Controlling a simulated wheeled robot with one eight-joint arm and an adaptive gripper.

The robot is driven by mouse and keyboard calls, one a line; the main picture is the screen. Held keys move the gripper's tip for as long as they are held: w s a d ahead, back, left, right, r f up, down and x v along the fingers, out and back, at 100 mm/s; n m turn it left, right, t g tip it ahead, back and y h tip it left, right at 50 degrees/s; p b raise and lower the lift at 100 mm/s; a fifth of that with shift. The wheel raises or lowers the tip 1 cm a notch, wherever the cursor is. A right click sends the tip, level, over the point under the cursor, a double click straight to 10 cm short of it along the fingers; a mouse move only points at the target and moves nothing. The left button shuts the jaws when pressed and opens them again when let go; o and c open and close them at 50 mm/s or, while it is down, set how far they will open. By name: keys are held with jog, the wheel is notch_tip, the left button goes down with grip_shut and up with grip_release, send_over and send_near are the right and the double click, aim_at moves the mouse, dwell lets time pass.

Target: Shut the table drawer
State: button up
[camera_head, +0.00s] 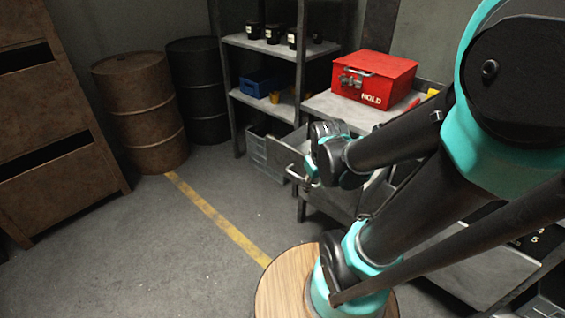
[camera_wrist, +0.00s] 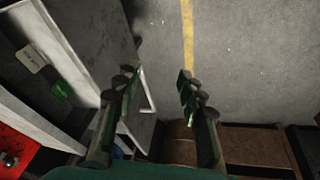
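The table (camera_head: 345,109) stands at the right in the head view, with its grey drawer (camera_head: 287,157) pulled out on its left side. In the wrist view the drawer (camera_wrist: 105,30) lies at left, with a pale loop handle (camera_wrist: 149,92) on its outer side. My gripper (camera_head: 310,172) is beside the drawer's front in the head view and hides part of it. In the wrist view my gripper (camera_wrist: 158,80) is open and empty, its two fingers apart. The handle shows between them, closer to the left finger; I cannot tell whether they touch.
A red toolbox (camera_head: 373,80) sits on the table. Grey shelves (camera_head: 270,48) stand behind, with crates (camera_head: 262,150) below. Barrels (camera_head: 140,105) and a rusty cabinet (camera_head: 50,140) stand at left. The floor (camera_head: 150,235) before them is clear.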

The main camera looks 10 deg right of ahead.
jog(key=w+a+n, duration=0.2)
jog(key=w+n, duration=0.1)
jog(key=n, duration=0.1)
jog(key=w+a+r+n+h, duration=0.1)
jog(key=w+a+n, duration=0.1)
jog(key=w+n, duration=0.1)
jog(key=w+a+r+n, duration=0.1)
jog(key=w+a+n, duration=0.1)
jog(key=w+n, duration=0.2)
jog(key=shift+w+a+r+n+g, duration=0.1)
jog(key=shift+w+a+n+g, duration=0.25)
jog(key=shift+w, duration=0.25)
grip_shut()
jog(key=n+h, duration=0.2)
jog(key=n, duration=0.9)
send_near(276, 158)
jog(key=shift+m, duration=0.25)
jog(key=f, duration=0.2)
jog(key=d+f, duration=0.1)
jog(key=f, duration=0.1)
jog(key=s+f, duration=0.1)
jog(key=f, duration=0.2)
jog(key=shift+s+d, duration=0.1)
jog(key=shift+d, duration=0.3)
jog(key=shift+w+d, duration=0.25)
jog(key=shift+d, duration=0.05)
